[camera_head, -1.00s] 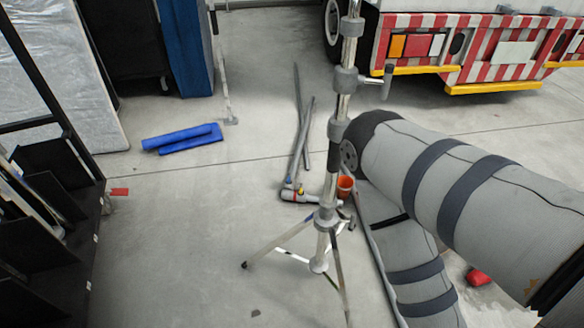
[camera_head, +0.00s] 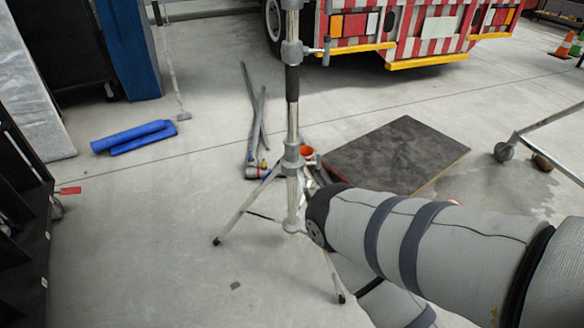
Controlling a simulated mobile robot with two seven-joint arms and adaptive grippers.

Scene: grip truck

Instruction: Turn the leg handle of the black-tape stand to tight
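The metal stand (camera_head: 294,125) stands upright on three spread legs in the middle of the head view. A black tape band (camera_head: 292,84) wraps its column. The grey leg collar (camera_head: 292,162) sits below the tape, where the legs branch off. The leg handle is not clear; the area right of the collar is cluttered and partly behind my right arm. My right arm comes in from the right, its bend close to the stand's lower right side in the picture. Contact cannot be told. Neither gripper shows.
Grey pipes (camera_head: 256,125) and an orange cup (camera_head: 307,153) are near the stand. A dark board (camera_head: 400,152) lies behind my arm. Blue rolls (camera_head: 135,137) lie left. A striped truck (camera_head: 420,30) stands behind.

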